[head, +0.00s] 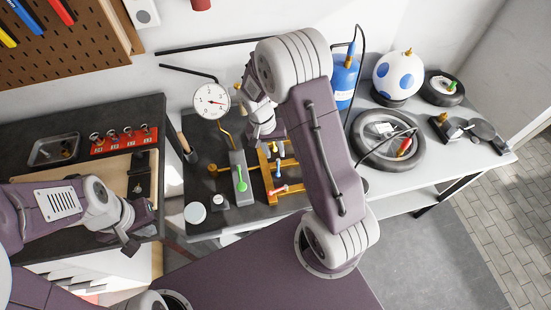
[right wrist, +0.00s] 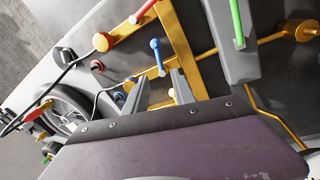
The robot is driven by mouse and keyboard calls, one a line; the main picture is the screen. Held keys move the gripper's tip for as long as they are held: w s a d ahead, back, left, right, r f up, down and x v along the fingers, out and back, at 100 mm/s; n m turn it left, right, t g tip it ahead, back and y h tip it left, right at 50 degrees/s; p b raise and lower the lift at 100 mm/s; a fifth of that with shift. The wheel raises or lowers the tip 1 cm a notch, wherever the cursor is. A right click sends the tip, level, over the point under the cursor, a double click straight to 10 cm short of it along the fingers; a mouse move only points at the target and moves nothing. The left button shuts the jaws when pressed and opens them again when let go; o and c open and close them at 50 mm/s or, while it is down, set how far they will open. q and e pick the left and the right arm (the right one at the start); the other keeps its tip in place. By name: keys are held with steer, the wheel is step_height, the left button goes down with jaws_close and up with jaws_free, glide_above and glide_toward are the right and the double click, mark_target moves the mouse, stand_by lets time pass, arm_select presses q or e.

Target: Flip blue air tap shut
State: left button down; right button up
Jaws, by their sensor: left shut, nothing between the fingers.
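The blue air tap lever (right wrist: 157,55) stands up from a brass manifold (right wrist: 182,45) in the right wrist view. In the head view the lever is a small blue spot (head: 278,168) on the brass manifold (head: 291,162). My right gripper (right wrist: 157,84) is open and empty, its two fingers apart just short of the blue lever, which shows beyond and between the tips. In the head view my right gripper (head: 262,130) hangs over the bench behind the manifold, partly hidden by my arm. My left gripper (head: 134,242) is shut and empty, far left of the manifold.
A red lever (head: 279,190) and a green lever (head: 242,184) are close to the blue one. A pressure gauge (head: 211,101) stands behind. A blue gas bottle (head: 344,80), a tyre (head: 388,140) and a dotted ball (head: 397,76) stand to the right.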

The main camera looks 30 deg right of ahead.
mark_target(278, 162)
steer(key=f, duration=0.4)
steer(key=shift+d+f, duration=0.25)
steer(key=shift+s+d+f, duration=0.1)
steer(key=shift+d+f, duration=0.2)
steer(key=shift+f, duration=0.05)
steer(key=shift+a, duration=0.15)
steer(key=shift+a+r, duration=0.1)
jaws_close()
steer(key=shift+s+n, duration=0.1)
steer(key=shift+n, duration=0.7)
steer(key=shift+n+t+b, duration=0.3)
steer(key=shift+n+b, duration=0.05)
steer(key=shift+n, duration=0.45)
jaws_free()
steer(key=shift+d, duration=0.2)
step_height(278, 162, up, 9)
steer(key=a, duration=0.1)
steer(key=shift+w+a+p, duration=0.2)
steer(key=shift+a+p, duration=0.1)
steer(key=shift+a, duration=0.05)
